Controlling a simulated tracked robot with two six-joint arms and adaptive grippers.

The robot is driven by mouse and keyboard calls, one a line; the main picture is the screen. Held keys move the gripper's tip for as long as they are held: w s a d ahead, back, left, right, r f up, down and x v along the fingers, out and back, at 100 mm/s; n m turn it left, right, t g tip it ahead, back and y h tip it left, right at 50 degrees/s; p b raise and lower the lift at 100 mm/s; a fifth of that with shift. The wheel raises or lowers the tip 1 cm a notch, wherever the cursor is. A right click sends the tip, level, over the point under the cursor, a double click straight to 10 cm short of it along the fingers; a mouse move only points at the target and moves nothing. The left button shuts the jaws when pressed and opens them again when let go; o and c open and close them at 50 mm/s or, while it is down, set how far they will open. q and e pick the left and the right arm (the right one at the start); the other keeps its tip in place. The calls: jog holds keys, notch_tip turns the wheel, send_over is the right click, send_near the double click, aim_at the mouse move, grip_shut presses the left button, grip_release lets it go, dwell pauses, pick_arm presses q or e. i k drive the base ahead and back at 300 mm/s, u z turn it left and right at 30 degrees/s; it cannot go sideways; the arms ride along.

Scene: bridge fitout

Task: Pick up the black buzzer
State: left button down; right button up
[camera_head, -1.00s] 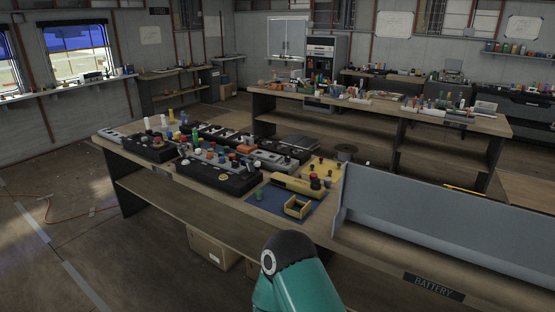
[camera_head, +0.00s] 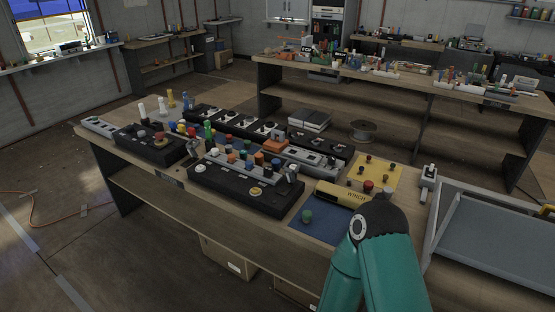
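I cannot pick out the black buzzer for certain among the many small controls on the near workbench (camera_head: 262,235). Dark consoles on the bench carry black, red, green, orange and blue knobs, among them a front black console (camera_head: 235,189) and a left black console (camera_head: 150,147). A teal arm of mine with a black joint rises from the bottom right, in front of the bench's blue mat (camera_head: 322,231). It hides part of the mat. Neither of my grippers is in view.
A yellow winch box (camera_head: 341,193), a green knob (camera_head: 307,216) and a yellow panel (camera_head: 372,173) sit near the arm. A grey-framed tray (camera_head: 495,235) stands at the right. A second cluttered bench (camera_head: 400,93) stands behind. Bare wood shows along the near bench's front edge.

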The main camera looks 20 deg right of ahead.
aim_at(268, 171)
jog(key=z, duration=0.1)
jog(key=i, duration=1)
jog(key=u, duration=0.05)
jog(key=k, duration=0.95)
jog(key=z, duration=0.2)
jog(key=i, duration=0.95)
jog(key=u, duration=0.1)
